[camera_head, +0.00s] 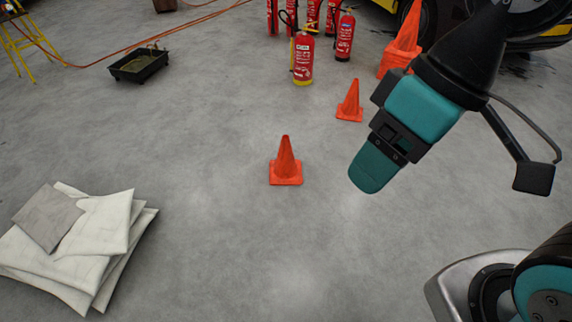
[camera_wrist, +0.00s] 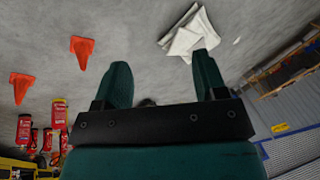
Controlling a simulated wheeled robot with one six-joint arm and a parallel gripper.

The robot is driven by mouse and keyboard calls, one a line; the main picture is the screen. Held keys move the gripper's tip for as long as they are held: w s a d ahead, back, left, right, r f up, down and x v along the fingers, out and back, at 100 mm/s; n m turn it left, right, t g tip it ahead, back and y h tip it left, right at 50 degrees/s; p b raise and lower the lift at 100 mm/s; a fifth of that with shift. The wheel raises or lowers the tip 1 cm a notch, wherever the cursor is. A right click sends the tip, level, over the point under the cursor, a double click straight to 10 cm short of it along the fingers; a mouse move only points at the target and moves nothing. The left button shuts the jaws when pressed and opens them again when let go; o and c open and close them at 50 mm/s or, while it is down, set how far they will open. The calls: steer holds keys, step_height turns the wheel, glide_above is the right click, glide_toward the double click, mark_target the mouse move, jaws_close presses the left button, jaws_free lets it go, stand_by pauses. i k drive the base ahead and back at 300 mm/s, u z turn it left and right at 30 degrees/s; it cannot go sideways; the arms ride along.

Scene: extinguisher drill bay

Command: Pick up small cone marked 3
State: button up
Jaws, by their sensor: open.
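Two small orange cones stand upright on the floor. One cone (camera_head: 286,161) is in the middle of the head view; the other cone (camera_head: 350,102) is farther back, to its right. No number can be read on either. In the wrist view one cone (camera_wrist: 82,50) is left of my fingers and the other cone (camera_wrist: 20,86) is at the left edge; I cannot tell for sure which is which. My gripper (camera_head: 372,178) hangs in the air to the right of the middle cone. Its two fingers (camera_wrist: 163,80) are apart with nothing between them.
Red extinguishers (camera_head: 302,60) stand at the back, one with a yellow stripe. A stack of larger orange cones (camera_head: 402,45) stands behind my arm. A black tray (camera_head: 138,66) lies at back left, folded cloths (camera_head: 98,232) at front left. The floor around the middle cone is clear.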

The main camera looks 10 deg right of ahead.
mark_target(286, 169)
steer(key=u, duration=0.2)
steer(key=i, duration=1.15)
steer(key=u, duration=0.35)
steer(key=i, duration=1.2)
steer(key=u, duration=0.1)
